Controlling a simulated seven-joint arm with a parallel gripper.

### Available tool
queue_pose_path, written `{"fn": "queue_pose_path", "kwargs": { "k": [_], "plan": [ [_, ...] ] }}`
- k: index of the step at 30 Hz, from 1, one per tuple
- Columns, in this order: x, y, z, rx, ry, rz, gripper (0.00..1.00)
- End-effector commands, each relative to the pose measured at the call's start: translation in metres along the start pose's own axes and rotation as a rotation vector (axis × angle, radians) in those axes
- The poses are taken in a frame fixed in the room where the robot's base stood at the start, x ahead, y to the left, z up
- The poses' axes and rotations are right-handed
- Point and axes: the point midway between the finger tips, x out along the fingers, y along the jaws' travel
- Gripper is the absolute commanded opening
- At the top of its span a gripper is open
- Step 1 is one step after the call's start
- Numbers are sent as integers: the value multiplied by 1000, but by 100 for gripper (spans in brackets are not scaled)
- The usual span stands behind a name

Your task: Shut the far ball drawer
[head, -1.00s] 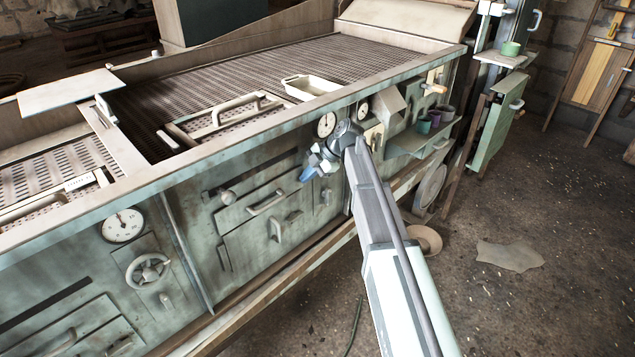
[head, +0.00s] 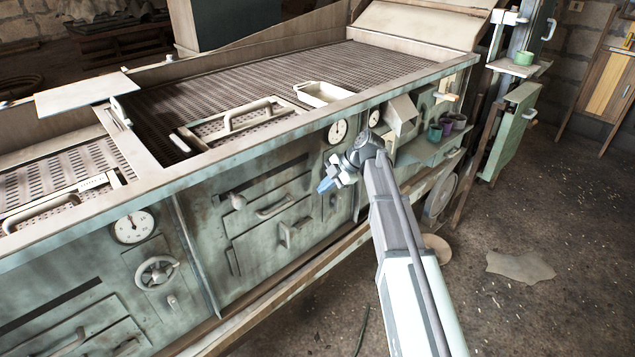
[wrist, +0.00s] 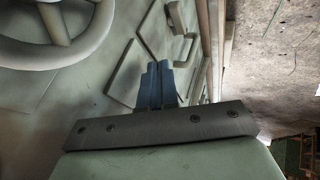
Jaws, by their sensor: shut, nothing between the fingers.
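My gripper (head: 326,185) has its blue fingertips together and empty, to the right of the far front panel of the green machine. In the wrist view the shut fingers (wrist: 158,85) point along the machine front. The far panel carries an upper drawer front with a bar handle (head: 275,208) and a lower front with a jutting handle (head: 293,232). I cannot tell which is the ball drawer, nor how far either stands out. In the wrist view a pale handle (wrist: 178,18) stands just beyond the fingers. No contact is clear.
A handwheel (head: 157,272) and a dial (head: 131,226) sit on the nearer panel; a wheel also shows large in the wrist view (wrist: 50,25). A ledge with cups (head: 446,128) juts out at right. A rail (head: 255,308) runs below the panels. The floor in front is mostly clear.

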Motion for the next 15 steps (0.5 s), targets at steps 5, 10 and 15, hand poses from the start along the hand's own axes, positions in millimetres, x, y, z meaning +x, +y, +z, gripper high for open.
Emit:
{"fn": "queue_pose_path", "kwargs": {
  "k": [5,10,15],
  "plan": [
    [-39,0,1,0,-3,2,0],
    [-69,0,0,0,-2,0,0],
    [-89,0,0,1,-1,-1,0]
  ]
}}
